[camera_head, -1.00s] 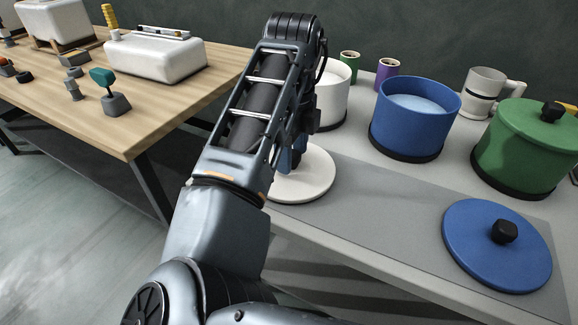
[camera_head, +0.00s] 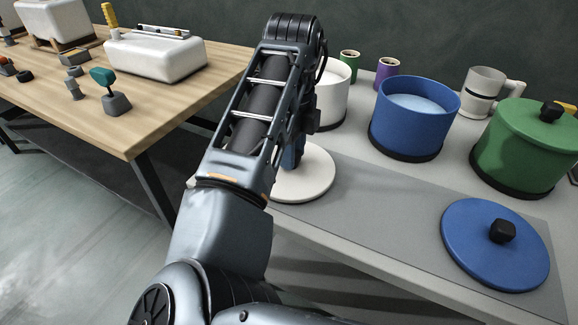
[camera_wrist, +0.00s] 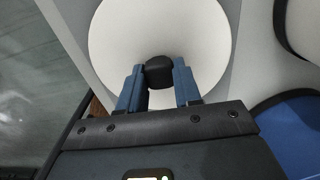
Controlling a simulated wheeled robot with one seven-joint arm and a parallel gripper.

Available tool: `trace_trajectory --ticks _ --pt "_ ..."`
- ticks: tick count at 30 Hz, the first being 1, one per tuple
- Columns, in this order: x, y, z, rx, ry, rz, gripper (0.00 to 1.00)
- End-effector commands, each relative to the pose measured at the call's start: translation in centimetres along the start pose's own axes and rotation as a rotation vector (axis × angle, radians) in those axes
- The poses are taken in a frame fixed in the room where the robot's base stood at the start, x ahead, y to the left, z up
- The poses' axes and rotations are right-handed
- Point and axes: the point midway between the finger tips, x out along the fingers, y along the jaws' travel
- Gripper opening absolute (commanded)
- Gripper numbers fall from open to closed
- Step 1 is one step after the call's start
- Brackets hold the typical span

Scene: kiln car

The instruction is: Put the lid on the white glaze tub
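The white lid (camera_head: 312,184) lies flat on the near edge of the grey counter, partly behind my arm. In the wrist view the round white lid (camera_wrist: 112,40) has a black knob (camera_wrist: 160,72) at its middle. My gripper (camera_wrist: 160,80) has one blue finger on each side of the knob, with no clear gap left between. In the head view my arm mostly hides the gripper (camera_head: 291,158). The white glaze tub (camera_head: 334,100) stands just behind the lid, half hidden by my arm. Its rim is partly visible.
A blue tub (camera_head: 414,125) and a lidded green tub (camera_head: 525,150) stand to the right. A blue lid (camera_head: 470,250) lies in front of them. Small green (camera_head: 349,66) and purple (camera_head: 386,74) cups and a mug (camera_head: 482,90) stand behind. A wooden table (camera_head: 150,118) is left.

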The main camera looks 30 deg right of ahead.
Motion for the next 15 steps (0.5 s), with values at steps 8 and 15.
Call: trace_trajectory --ticks 8,15 --pt "-0.01 0.0 0.01 0.0 0.0 0.0 0.06" --pt "-0.03 0.0 0.02 0.0 -0.001 0.0 0.0"
